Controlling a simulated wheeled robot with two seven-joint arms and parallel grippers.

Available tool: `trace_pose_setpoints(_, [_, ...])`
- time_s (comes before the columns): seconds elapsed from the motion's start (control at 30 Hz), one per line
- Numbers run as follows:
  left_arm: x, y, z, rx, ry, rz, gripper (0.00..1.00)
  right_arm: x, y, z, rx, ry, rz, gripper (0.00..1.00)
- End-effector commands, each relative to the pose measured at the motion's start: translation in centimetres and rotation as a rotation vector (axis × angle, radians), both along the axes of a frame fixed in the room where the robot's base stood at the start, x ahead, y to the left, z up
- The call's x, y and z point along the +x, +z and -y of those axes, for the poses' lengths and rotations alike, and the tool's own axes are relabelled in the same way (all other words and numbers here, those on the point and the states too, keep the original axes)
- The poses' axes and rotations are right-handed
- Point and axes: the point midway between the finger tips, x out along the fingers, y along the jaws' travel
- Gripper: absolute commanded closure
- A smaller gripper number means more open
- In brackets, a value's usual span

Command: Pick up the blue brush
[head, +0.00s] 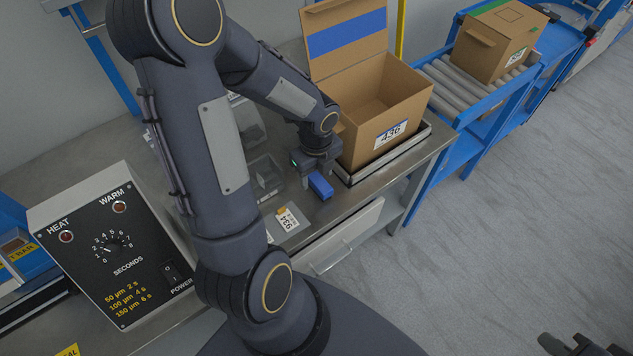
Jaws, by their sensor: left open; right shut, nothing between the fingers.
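The blue brush (320,186) appears as a small blue block at the metal table, just in front of the open cardboard box. My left gripper (318,179) is directly above and around it, pointing down, with its jaws open. The fingers partly hide the brush, and I cannot tell whether they touch it. My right gripper (588,347) shows only in part at the bottom right corner, over the floor, shut and empty.
An open cardboard box (404,98) labelled 436 stands on a scale tray right behind my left gripper. A control box (110,250) with a dial sits at left. Clear bins (266,172) and a 934 label (288,222) lie nearby. A roller conveyor (455,88) carries a closed box (492,42).

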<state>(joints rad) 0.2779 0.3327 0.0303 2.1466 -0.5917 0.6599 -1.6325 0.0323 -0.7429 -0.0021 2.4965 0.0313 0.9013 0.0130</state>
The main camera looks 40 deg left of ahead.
Motion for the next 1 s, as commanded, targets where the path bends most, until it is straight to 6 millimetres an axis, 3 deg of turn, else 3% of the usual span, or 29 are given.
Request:
trace_pose_setpoints(0.17, [-0.1, -2.5, 0.1, 0.000, 0.000, -0.002, 0.45, 0.0, -0.5, 0.0, 0.000, 0.000, 0.000, 1.00])
trace_pose_setpoints(0.47, [0.0, -2.8, 0.1, 0.000, 0.002, 0.000, 0.45, 0.0, -0.5, 0.0, 0.000, 0.000, 0.000, 1.00])
trace_pose_setpoints(0.83, [0.0, -2.8, 0.1, 0.000, 0.002, 0.000, 0.94, 0.0, -0.5, 0.0, 0.000, 0.000, 0.000, 1.00])
trace_pose_setpoints(1.0, [0.0, -2.8, 0.1, 0.000, 0.002, 0.001, 0.95, 0.0, -0.5, 0.0, 0.000, 0.000, 0.000, 1.00])
